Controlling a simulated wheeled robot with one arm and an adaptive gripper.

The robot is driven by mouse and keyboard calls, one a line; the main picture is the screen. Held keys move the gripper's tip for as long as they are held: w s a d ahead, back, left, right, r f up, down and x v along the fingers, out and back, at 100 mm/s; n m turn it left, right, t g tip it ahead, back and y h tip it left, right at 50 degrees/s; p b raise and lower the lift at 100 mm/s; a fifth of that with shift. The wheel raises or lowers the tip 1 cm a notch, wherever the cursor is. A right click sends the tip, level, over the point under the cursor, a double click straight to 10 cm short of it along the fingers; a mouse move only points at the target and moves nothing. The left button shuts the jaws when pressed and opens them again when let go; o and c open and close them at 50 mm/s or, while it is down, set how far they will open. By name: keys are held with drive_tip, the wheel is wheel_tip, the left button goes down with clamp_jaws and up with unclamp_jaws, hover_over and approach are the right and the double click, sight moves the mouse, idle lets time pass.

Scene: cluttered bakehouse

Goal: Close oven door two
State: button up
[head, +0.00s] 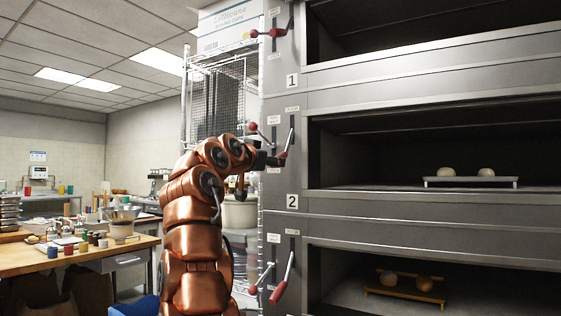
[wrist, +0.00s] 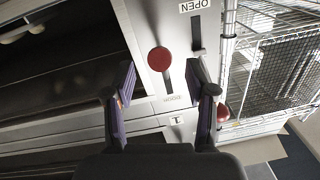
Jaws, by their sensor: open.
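Oven deck two (head: 440,150), the middle one marked "2", stands open in the head view. Its door lever (head: 283,155) is the right one of two on the panel, under a "DOOR" label, with a red handle. My gripper (head: 275,160) is at this lever. In the wrist view, my open gripper (wrist: 163,88) has its two fingers apart, with the lever's red knob (wrist: 160,60) showing in the gap between them. I cannot tell whether a finger touches it. In the head view my arm hides part of the panel's left edge.
A second lever with a red knob (head: 252,126) sits close left of the door lever. A white tray (head: 470,182) with two dough pieces is inside deck two. The decks above and below are also open. A wire rack (head: 217,90) stands behind my arm; a cluttered worktable (head: 75,262) is left.

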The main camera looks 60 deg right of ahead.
drive_tip(key=d+p, duration=0.1)
drive_tip(key=d, duration=0.1)
drive_tip(key=d+p, duration=0.2)
drive_tip(key=d, duration=0.1)
drive_tip(key=shift+w+d+r, duration=0.15)
drive_tip(key=shift+w+d, duration=0.15)
drive_tip(key=shift+w, duration=0.05)
drive_tip(key=shift+w+d+f+p, duration=0.1)
drive_tip(key=shift+d+f+p, duration=0.1)
drive_tip(key=shift+d+p, duration=0.35)
clamp_jaws()
